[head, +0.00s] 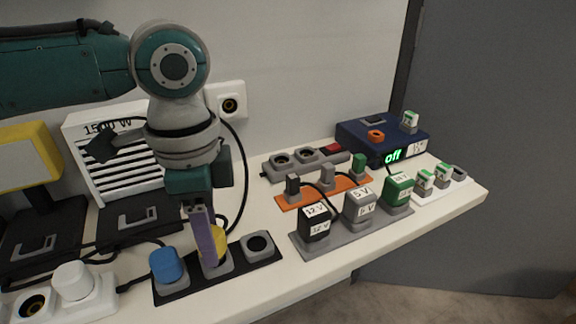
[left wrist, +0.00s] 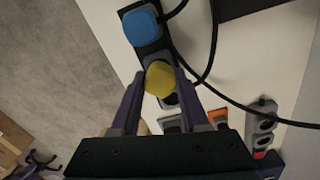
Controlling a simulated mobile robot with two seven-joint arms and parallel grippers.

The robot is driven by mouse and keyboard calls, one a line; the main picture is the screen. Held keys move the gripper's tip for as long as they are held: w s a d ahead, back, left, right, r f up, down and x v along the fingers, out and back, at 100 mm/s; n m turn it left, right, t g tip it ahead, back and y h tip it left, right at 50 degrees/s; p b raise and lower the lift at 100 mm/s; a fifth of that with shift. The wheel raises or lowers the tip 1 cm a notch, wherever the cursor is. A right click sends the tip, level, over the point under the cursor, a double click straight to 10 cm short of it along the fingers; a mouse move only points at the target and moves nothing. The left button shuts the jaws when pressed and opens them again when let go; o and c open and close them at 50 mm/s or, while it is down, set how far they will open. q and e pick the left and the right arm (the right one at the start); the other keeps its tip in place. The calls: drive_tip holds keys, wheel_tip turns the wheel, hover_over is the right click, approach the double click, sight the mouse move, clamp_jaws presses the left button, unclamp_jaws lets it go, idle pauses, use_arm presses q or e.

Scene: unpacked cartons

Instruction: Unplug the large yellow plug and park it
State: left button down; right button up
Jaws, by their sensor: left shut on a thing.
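The large yellow plug (head: 221,240) is at the middle socket of the black strip (head: 178,294), partly hidden behind a finger. My left gripper (head: 211,250) points down and is shut on the yellow plug. In the left wrist view the yellow plug (left wrist: 159,78) sits between the two fingertips. I cannot tell whether it is fully seated in its socket. A blue plug (head: 167,265) stands in the socket to its left. The right socket (head: 258,244) of the strip is empty. My right gripper is not in view.
A grey strip with adapters (head: 360,206), an orange strip (head: 292,198) and a blue box (head: 360,140) reading "off" stand to the right. A white heater (head: 100,175) and a yellow lamp (head: 22,165) stand at left. Black cables run behind the strip. The table's front edge is close.

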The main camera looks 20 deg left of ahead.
use_arm(q)
drive_tip(key=shift+p, duration=0.5)
drive_tip(key=shift+f, duration=0.4)
idle(0.9)
drive_tip(key=shift+p, duration=0.45)
idle(0.3)
drive_tip(key=shift+f, duration=0.25)
idle(0.5)
drive_tip(key=shift+c, duration=1.6)
unclamp_jaws()
wheel_tip(320, 180, up, 10)
drive_tip(key=shift+p, duration=1.05)
